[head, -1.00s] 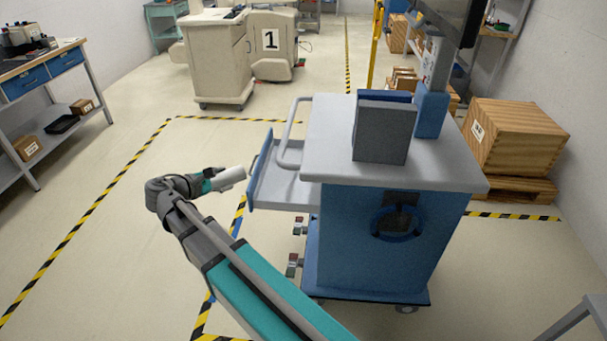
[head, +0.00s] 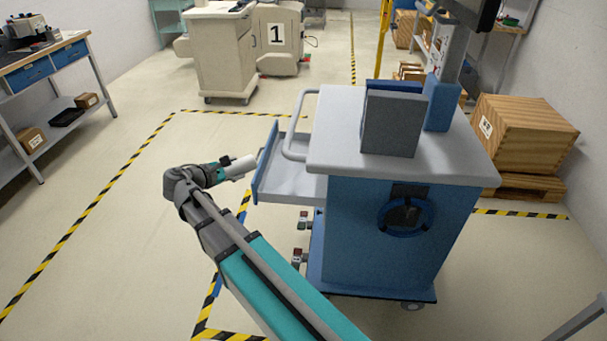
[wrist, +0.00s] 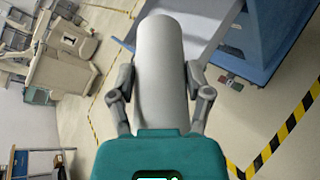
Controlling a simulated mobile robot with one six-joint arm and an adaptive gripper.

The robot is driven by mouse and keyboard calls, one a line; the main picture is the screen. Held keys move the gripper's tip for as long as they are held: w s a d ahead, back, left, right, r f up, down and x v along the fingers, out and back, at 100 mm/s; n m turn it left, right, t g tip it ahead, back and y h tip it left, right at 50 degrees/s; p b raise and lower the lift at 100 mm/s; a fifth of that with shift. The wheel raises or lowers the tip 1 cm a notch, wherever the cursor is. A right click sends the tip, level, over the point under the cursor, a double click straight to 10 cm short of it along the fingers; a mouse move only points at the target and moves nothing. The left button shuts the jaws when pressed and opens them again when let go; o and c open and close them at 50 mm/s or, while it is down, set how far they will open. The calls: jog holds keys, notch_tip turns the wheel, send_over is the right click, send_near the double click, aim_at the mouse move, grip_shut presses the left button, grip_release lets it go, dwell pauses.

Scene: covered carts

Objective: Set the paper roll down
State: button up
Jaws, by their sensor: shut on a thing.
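The white paper roll (wrist: 161,75) is held between the two fingers of my gripper (wrist: 160,95) in the wrist view. In the head view the paper roll (head: 242,166) sticks out to the right from my gripper (head: 226,166), which is shut on it. The roll is in the air, just left of the pulled-out grey drawer (head: 290,187) of the blue cart (head: 370,240). A gap of floor shows between the roll and the blue drawer front. The drawer's visible part looks empty; the cart's top hides the rest.
A grey box-like thing (head: 389,125) stands on the cart's top. A grey handle (head: 296,120) rises beside the drawer. A beige cart (head: 222,60) stands at the back, a workbench (head: 45,62) at the left, a wooden crate (head: 522,133) at the right. Floor left of my arm is clear.

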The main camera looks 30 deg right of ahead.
jog(key=w+d+f+n+t+y+b, duration=0.1)
jog(key=w+d+f+b, duration=0.3)
jog(key=d+f+b, duration=0.4)
jog(key=w+d+f+n+t+y+b, duration=0.2)
jog(key=w+d+f+n+t+b, duration=0.1)
jog(key=d+f+b, duration=0.5)
jog(key=w+f+t, duration=0.1)
jog(key=w, duration=0.1)
jog(key=shift+w+d+n, duration=0.2)
jog(key=shift+w+n, duration=0.1)
jog(key=shift+n, duration=0.1)
jog(key=shift+w+d, duration=0.1)
jog(key=b, duration=0.2)
send_over(293, 169)
jog(key=shift+w+f, duration=0.1)
jog(key=shift+f, duration=0.85)
jog(key=shift+f+b, duration=0.8)
jog(key=shift+f, duration=0.1)
jog(key=shift+f+b, duration=1.75)
jog(key=shift+f, duration=0.05)
